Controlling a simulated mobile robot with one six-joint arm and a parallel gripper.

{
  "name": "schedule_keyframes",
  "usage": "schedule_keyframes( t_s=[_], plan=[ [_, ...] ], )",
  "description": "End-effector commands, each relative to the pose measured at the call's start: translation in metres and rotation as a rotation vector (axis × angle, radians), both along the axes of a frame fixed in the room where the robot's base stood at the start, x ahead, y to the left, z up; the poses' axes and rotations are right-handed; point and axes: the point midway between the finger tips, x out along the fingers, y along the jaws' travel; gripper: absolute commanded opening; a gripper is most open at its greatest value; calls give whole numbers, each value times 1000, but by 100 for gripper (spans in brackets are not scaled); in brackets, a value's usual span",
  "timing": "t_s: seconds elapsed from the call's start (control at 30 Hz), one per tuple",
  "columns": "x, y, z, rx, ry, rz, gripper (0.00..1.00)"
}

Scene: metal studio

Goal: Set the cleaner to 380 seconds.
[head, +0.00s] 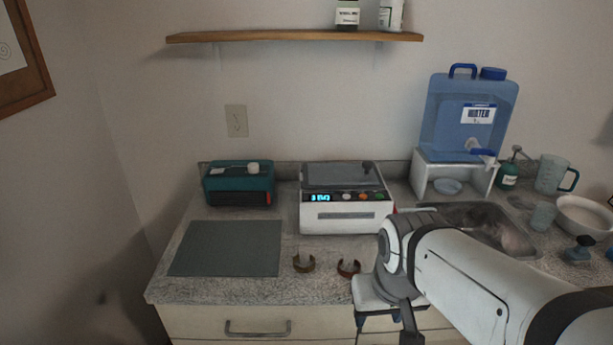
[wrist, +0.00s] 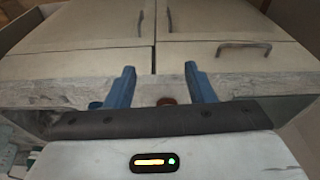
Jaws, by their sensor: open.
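The cleaner (head: 345,214) is a white box with a grey lid, standing at the back middle of the counter in the head view. Its front has a lit blue display (head: 320,197), whose digits are too small to read surely, and a row of small coloured buttons (head: 362,195) to the right of it. My gripper (head: 384,322) is low at the counter's front edge, in front of the cleaner and apart from it. In the wrist view its two blue fingers (wrist: 160,72) stand apart with nothing held, over the counter edge and drawer fronts. The cleaner is not in the wrist view.
A grey mat (head: 226,248) and a teal device (head: 239,185) are at left. A sink (head: 480,222) and a blue water jug (head: 466,118) on a white stand (head: 455,178) are at right.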

Motion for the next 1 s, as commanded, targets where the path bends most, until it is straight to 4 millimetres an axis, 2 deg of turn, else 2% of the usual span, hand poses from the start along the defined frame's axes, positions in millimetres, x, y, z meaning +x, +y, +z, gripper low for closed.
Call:
schedule_keyframes(
  t_s=[0.27,0.83,1.0],
  plan=[
    [0,0,0,0,0,0,48],
    [0,0,0,0,0,0,1],
    [0,0,0,0,0,0,0]
  ],
)
